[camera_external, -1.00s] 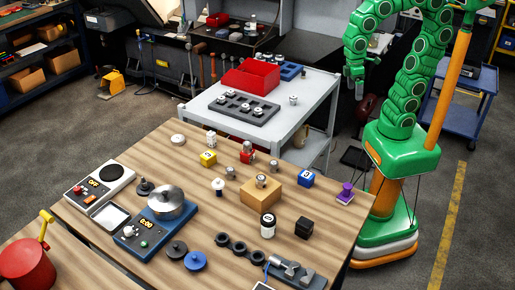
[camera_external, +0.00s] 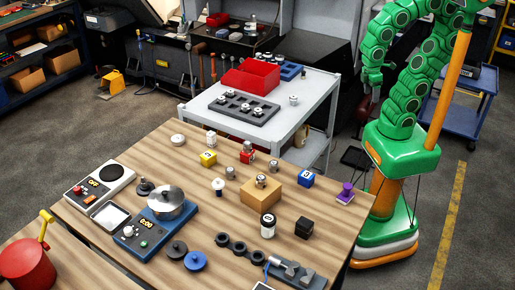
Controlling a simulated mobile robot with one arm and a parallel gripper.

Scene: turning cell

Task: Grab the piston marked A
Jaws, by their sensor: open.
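Several small metallic pieces that look like pistons are in view, but no letter A is legible on any. One (camera_external: 261,181) sits on a tan block, and one (camera_external: 247,147) is on a red block. Two more small ones (camera_external: 230,172) stand on the wooden table. A lone one (camera_external: 293,100) stands on the grey-white table, beside a dark tray (camera_external: 262,119) holding several similar pieces. My gripper (camera_external: 374,90) hangs to the right of the grey-white table, clear of all of these. It is open and appears empty; its fingertips are small and hard to make out.
The wooden table (camera_external: 120,235) also holds a scale (camera_external: 152,232), numbered yellow (camera_external: 208,159) and blue (camera_external: 305,179) blocks, a black cube (camera_external: 304,228) and a purple piece (camera_external: 345,193). A red bin (camera_external: 250,77) stands at the back of the grey-white table.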

